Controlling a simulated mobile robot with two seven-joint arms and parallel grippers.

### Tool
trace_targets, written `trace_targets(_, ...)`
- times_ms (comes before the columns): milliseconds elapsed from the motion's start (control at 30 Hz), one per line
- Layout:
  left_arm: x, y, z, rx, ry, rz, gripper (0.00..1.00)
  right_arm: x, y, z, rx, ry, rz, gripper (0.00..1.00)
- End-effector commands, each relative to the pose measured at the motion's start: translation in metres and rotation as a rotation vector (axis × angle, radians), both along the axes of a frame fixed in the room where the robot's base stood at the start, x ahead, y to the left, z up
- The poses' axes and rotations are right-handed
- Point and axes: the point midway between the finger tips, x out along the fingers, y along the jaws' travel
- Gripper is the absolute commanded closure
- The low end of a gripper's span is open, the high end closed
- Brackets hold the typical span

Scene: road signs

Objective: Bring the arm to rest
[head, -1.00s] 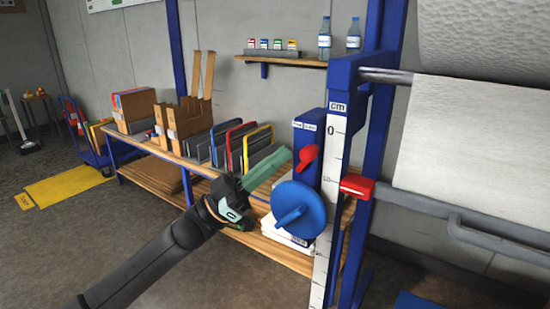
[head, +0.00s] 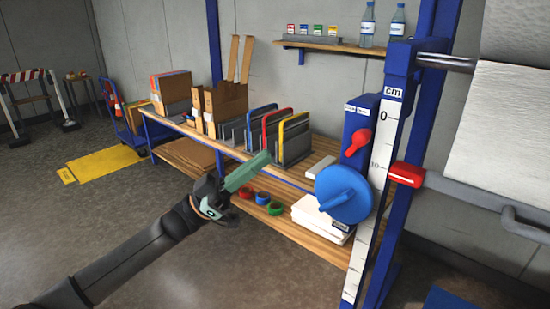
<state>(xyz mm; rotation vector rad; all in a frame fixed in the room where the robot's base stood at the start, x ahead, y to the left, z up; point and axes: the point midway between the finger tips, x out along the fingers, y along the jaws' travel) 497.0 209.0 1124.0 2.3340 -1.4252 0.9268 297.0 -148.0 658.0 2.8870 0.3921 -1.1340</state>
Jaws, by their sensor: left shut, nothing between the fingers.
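My left arm comes in from the lower left. Its gripper (head: 262,160) is shut and empty, with its green fingers pointing up and to the right. In the picture it overlaps the front edge of the wooden workbench (head: 305,177), left of the blue hand wheel (head: 343,194). It is apart from the wheel. My right gripper is not in view.
A blue unit with a red lever (head: 356,143) and a white cm scale (head: 381,160) stands at the right. Colored tape rolls (head: 262,198) and white stacked sheets (head: 322,220) lie on the lower shelf. Open floor (head: 200,285) is in front.

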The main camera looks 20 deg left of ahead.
Motion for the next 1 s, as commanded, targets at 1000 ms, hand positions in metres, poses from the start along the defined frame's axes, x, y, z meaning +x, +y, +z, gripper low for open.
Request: trace_targets(1000, 0.006, -0.035, -0.164, 0.099, 0.467, 0.447, 1.0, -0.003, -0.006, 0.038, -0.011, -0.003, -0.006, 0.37)
